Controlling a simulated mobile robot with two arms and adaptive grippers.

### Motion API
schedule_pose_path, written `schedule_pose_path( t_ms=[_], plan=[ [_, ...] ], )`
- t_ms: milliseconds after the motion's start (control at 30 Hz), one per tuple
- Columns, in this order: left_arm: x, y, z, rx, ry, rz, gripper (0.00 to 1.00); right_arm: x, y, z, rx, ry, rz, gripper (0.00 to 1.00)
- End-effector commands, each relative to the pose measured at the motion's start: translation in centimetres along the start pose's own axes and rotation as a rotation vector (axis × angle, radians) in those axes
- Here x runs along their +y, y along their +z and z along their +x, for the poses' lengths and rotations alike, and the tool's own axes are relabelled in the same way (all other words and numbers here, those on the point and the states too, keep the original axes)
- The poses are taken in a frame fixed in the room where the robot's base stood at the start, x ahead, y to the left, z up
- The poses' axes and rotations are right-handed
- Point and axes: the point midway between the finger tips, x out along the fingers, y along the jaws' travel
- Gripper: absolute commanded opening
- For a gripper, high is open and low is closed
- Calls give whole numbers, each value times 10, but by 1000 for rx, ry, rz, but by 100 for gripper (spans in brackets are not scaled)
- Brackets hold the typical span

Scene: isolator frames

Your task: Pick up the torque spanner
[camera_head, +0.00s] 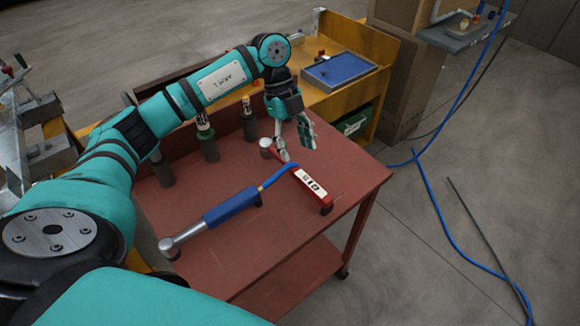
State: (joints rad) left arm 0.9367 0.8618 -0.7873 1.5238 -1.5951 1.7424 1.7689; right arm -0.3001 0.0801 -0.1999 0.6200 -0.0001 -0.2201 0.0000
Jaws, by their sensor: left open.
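A long tool with a blue grip (231,205) and a round metal head at its left end lies across the red table, raised on a small support; it looks like the torque spanner. I cannot tell for certain which one is the spanner. My left gripper (296,144) is open and empty, pointing down just above the upper end of the red tool. Its fingers partly hide that end. My right gripper is not in view.
Several dark upright holders with tools (206,138) stand along the back of the red table (280,248). A yellow bench with a blue tray (338,69) is behind it. Blue hoses (447,198) lie on the floor at right. The table's front is clear.

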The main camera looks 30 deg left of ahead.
Motion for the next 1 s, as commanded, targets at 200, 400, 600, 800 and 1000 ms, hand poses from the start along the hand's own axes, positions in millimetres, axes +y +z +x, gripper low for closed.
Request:
schedule_pose_path(
  t_ms=[200, 400, 600, 800, 1000],
  plan=[
    [1, 0, 33, 0, 2, 1, 52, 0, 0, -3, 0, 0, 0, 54],
    [2, -1, 45, 1, 2, 1, 52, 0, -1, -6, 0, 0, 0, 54],
    [8, -2, 76, 1, 2, 1, 52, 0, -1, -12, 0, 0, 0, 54],
    [7, -2, 90, 0, -1, 1, 52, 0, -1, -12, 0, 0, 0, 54],
    [7, -1, 90, -1, 0, 1, 51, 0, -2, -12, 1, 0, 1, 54]
  ],
)
